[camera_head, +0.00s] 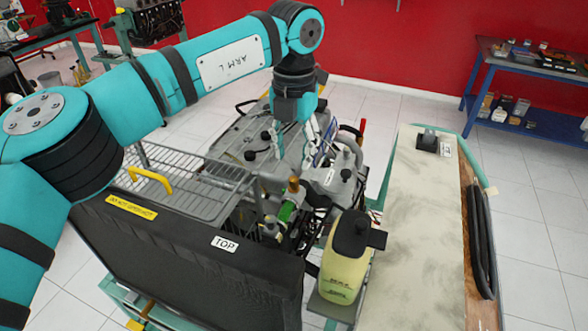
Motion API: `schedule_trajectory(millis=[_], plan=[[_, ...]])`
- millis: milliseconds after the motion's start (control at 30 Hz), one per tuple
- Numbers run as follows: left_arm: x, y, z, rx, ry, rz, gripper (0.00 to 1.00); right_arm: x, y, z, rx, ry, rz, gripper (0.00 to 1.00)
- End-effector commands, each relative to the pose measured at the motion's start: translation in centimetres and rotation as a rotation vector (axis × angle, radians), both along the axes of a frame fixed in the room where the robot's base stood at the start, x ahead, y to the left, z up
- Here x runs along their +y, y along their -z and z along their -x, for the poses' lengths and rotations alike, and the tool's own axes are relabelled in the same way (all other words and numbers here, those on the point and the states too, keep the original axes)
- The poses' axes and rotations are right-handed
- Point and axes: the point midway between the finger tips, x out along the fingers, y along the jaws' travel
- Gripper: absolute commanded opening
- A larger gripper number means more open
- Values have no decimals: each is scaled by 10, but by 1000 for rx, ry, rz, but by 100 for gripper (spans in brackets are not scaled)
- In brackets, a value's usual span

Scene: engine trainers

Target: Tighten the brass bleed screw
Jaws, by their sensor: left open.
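My left gripper (294,148) hangs from the teal arm marked ARM L, pointing down over the engine trainer (228,142). Its fingers are spread, with nothing seen between them. A small brass-coloured fitting (293,185) stands upright above a green part (286,211), a little below the gripper in the picture and apart from it. It may be the brass bleed screw; it is too small to tell. My right gripper is not in view.
A black radiator panel (190,262) marked TOP stands in front. A yellowish bottle with a black cap (345,268) is at its right. A wire rack (190,190) lies left of the engine. A pale bench top (415,220) is at right, mostly clear.

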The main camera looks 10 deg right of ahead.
Motion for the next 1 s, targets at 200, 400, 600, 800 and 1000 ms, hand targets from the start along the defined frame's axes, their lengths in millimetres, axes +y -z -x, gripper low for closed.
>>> schedule_trajectory(millis=[200, 400, 600, 800, 1000], plan=[[0, 39, 1, 2, 1, 0, 41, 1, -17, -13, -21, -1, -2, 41], [0, 58, 0, -1, 0, 1, 41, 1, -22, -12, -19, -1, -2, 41], [0, 64, 0, -1, 0, 1, 41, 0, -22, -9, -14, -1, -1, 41], [0, 63, 0, -1, 0, 1, 34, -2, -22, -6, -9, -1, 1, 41], [0, 63, 0, -1, 0, 1, 7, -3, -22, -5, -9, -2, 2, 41]])
